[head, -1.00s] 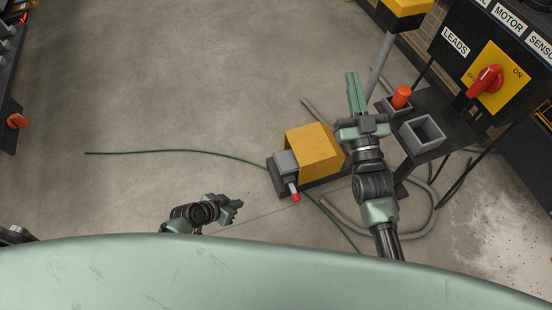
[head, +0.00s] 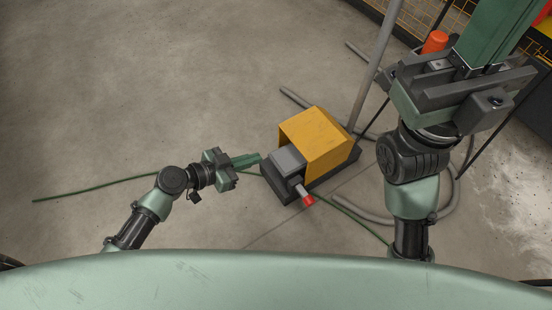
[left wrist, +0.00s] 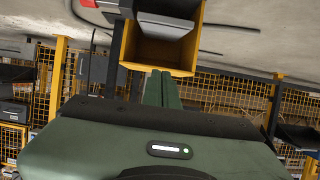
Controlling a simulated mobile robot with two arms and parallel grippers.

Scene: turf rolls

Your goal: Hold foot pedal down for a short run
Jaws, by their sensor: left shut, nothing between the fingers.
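The foot pedal has a yellow hood (head: 322,138) over a dark base on the floor, with a grey pedal plate (head: 288,158) at its open front. A short grey stub with a red tip (head: 308,200) sticks out at its near side. My left gripper (head: 257,159) is shut and empty, its fingertips just left of the pedal plate. I cannot tell whether they touch it. In the left wrist view, the hood (left wrist: 183,62) opens toward my fingers (left wrist: 160,90). My right gripper (head: 495,32) is raised at the upper right; its fingers look together, and their tips run past the frame edge.
A thin green cable (head: 95,187) runs along the floor and passes by the pedal. An orange-red cylinder (head: 434,42) shows behind my right arm.

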